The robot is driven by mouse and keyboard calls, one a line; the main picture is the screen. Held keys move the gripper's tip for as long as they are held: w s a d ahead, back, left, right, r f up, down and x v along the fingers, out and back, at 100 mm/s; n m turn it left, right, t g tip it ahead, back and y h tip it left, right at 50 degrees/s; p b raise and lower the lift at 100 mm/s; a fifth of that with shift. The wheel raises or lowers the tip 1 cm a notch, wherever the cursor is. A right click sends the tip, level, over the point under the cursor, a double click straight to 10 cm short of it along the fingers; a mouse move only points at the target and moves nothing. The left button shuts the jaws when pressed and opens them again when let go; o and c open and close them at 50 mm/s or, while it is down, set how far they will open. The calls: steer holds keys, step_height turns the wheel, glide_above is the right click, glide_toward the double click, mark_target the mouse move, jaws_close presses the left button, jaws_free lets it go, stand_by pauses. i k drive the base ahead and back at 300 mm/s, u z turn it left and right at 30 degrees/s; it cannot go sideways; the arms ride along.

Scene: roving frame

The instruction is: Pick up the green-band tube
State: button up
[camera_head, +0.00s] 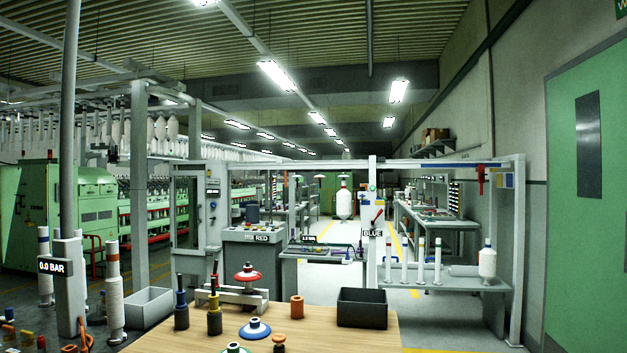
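A white and green round piece (235,348) shows at the bottom edge, cut off by the frame. My gripper is not in view.
A wooden table (350,338) lies in front, with a dark bin (362,308), an orange spool (297,307), a blue-white disc (254,329) and dark bottles (214,312). A grey bin (147,307) stands left. A grey post (70,150) rises at left. A green door (588,200) is right.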

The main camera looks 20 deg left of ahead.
mark_target(438, 240)
steer(key=z, duration=0.15)
steer(key=i, duration=1.6)
steer(key=z, duration=0.25)
steer(key=i, duration=2.3)
steer(key=u, duration=0.35)
steer(key=i, duration=2.1)
steer(key=u, duration=0.2)
